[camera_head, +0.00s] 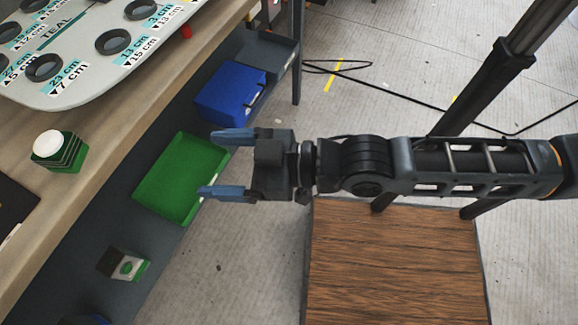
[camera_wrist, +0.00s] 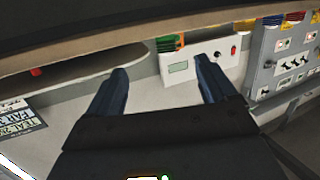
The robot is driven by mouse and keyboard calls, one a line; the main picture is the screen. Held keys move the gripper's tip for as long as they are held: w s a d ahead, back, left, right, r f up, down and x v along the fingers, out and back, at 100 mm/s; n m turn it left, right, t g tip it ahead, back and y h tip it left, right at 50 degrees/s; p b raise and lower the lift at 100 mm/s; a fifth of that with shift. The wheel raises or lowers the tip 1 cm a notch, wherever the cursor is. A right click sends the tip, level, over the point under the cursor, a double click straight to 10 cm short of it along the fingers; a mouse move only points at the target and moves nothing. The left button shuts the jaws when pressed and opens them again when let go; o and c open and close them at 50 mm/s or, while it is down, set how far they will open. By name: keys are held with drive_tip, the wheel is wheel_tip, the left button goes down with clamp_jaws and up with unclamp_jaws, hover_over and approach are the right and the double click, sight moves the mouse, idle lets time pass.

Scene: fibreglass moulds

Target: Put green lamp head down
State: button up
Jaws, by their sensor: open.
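A small green ribbed block with a white round top, which looks like the green lamp head (camera_head: 60,151), stands upright on the wooden bench top (camera_head: 110,147) at the left of the head view. My gripper (camera_head: 207,163) is open, with nothing between its blue fingers. It points left, to the right of the lamp head and apart from it, and overlaps a green tray in the picture. In the wrist view my gripper (camera_wrist: 162,66) also shows open and empty. I cannot make out the lamp head for sure there.
A green tray (camera_head: 170,190) and a blue bin (camera_head: 222,95) sit along the grey lower shelf. A grey mould plate (camera_head: 150,60) lies on the bench. A wood-topped stand (camera_head: 395,260) is below my arm. A cable crosses the floor.

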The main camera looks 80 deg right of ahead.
drive_tip(key=s+a+r+g, duration=0.1)
drive_tip(key=s+r, duration=0.1)
drive_tip(key=s, duration=1)
drive_tip(key=shift+s+a+r+m+g, duration=0.2)
drive_tip(key=shift+a+r+m+g, duration=0.1)
drive_tip(key=shift+a, duration=0.05)
